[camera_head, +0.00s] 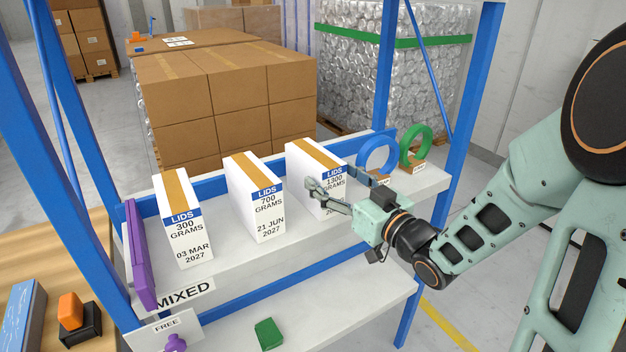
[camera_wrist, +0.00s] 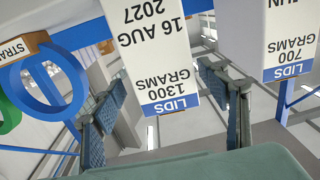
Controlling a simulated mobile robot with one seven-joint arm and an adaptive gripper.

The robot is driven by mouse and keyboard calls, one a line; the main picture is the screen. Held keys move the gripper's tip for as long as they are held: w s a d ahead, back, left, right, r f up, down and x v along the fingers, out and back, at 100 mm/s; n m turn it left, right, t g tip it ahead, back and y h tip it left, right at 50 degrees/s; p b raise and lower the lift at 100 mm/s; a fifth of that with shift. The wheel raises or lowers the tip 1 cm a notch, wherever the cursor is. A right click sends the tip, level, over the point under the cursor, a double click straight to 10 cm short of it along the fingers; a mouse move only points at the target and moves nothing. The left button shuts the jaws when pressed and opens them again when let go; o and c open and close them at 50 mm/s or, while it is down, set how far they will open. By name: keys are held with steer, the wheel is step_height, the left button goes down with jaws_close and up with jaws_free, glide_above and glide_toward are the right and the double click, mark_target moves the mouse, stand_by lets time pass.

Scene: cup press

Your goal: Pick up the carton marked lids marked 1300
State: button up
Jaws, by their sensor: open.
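The carton marked lids 1300 grams (camera_head: 298,167) is a tall white box with a tan tape strip on top and a blue LIDS band. It stands upright on the upper shelf, rightmost of three. My gripper (camera_head: 342,189) is open at its front face and hides part of its print. In the wrist view the carton (camera_wrist: 157,55) appears upside down between my two spread fingers (camera_wrist: 165,95), dated 16 Aug 2027. I cannot tell how far the fingers reach along its sides.
The 700 grams carton (camera_head: 257,197) and the 300 grams carton (camera_head: 184,225) stand to the left. A blue ring (camera_head: 361,152) and a green ring (camera_head: 405,143) stand close on the right. A blue upright (camera_head: 465,95) borders the shelf. A purple panel (camera_head: 139,255) is at the left end.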

steer(key=x, duration=0.6)
steer(key=shift+w+a, duration=0.1)
steer(key=shift+a, duration=0.35)
jaws_close()
steer(key=shift+r, duration=0.25)
